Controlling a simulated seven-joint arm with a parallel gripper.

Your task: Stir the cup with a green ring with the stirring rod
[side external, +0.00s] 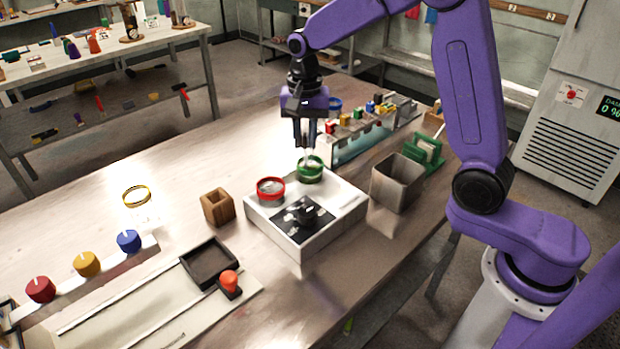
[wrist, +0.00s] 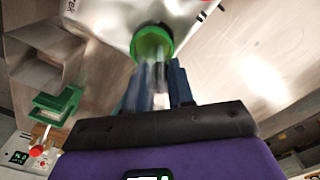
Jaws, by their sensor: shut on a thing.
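The cup with a green ring (side external: 311,175) stands at the back corner of a white tray-like unit (side external: 330,228). Its green rim (wrist: 152,42) also shows in the wrist view, just beyond my fingertips. My gripper (side external: 306,143) points down above this cup and is shut on the stirring rod (side external: 308,158), a thin pale, clear stick. The rod's lower end meets the cup's mouth in the side view; its tip is hidden, so depth inside cannot be told. In the wrist view, my fingers (wrist: 160,85) hold a blurred pale strip.
A red-ringed cup (side external: 270,190) stands close left on the same unit, near a black pad (side external: 303,222). A grey bin (side external: 398,182), rack of coloured blocks (side external: 360,140) and wooden holder (side external: 217,207) surround it. A yellow-ringed cup (side external: 137,196) stands left. The table's left back is clear.

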